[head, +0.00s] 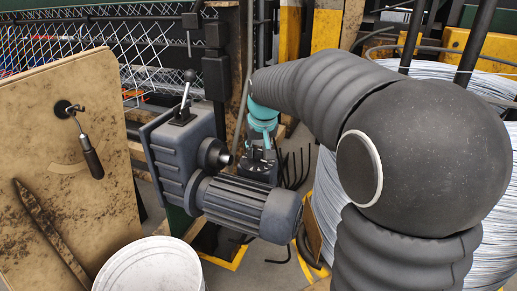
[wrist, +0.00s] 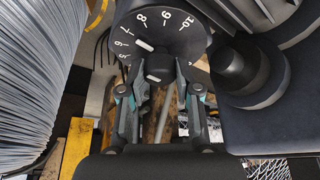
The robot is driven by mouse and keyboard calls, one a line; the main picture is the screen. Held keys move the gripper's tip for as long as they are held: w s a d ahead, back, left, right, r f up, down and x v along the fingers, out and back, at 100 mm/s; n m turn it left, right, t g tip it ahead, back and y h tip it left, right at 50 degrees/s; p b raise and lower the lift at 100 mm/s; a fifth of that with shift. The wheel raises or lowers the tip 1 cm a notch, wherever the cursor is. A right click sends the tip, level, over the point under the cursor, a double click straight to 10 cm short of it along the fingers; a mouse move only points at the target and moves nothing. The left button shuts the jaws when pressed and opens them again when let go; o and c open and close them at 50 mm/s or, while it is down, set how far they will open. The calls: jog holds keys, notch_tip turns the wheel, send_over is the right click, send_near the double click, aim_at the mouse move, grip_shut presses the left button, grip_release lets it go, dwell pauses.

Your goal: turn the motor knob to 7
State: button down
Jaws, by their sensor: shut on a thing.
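The black dial (wrist: 178,40) of the motor shows in the wrist view, with white numbers from about 5 to 10 around its edge. A white bar (wrist: 144,45) on the knob points up and left, at about the stretch between 6 and 7; the exact reading is hard to tell. My gripper (wrist: 160,68) is shut on the knob, one finger on each side of its lower part. In the head view, my gripper (head: 259,155) is behind the grey motor (head: 245,203), and the knob is hidden there.
A gearbox with a lever (head: 186,95) stands left of my gripper, close to it. A stained board with a crank handle (head: 92,160) is at the left, and a white bucket (head: 148,268) at the bottom. A wire coil (wrist: 40,70) fills the wrist view's left side.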

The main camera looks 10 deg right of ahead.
jog(key=c, duration=0.8)
grip_release()
jog(key=v, duration=1.2)
jog(key=shift+w, duration=0.1)
jog(key=shift+t, duration=0.5)
jog(key=shift+s+d+f+p, duration=0.1)
jog(key=shift+s+f+p, duration=0.15)
jog(key=shift+s+f, duration=2.85)
jog(key=shift+s+a+f+p, duration=0.2)
jog(key=shift+s+f, duration=0.5)
jog(key=shift+s, duration=4.75)
jog(key=shift+s+d+f+p, duration=0.25)
jog(key=shift+s+f, duration=1.6)
jog(key=shift+s, duration=2.4)
